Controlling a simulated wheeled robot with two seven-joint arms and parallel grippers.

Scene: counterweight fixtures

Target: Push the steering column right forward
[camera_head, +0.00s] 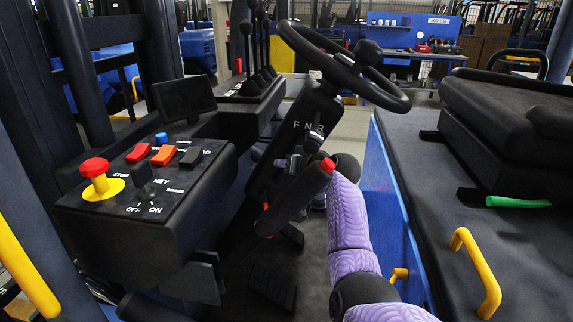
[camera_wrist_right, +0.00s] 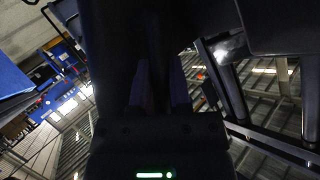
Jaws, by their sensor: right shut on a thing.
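My right arm, in purple sleeves, comes up from the bottom right. My right gripper (camera_head: 300,158) is at the right side of the column, partly hidden behind a red-tipped lever. In the right wrist view, my right gripper (camera_wrist_right: 158,92) has its fingers shut on a dark part, apparently of the column. The dark picture hides the exact contact. My left gripper is in neither view.
A red-tipped black lever (camera_head: 308,192) stands close in front of my right wrist. A console (camera_head: 150,180) with a red stop button (camera_head: 95,167) is at left. The seat (camera_head: 510,120) and a yellow handle (camera_head: 476,270) are at right. Pedals lie below the column.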

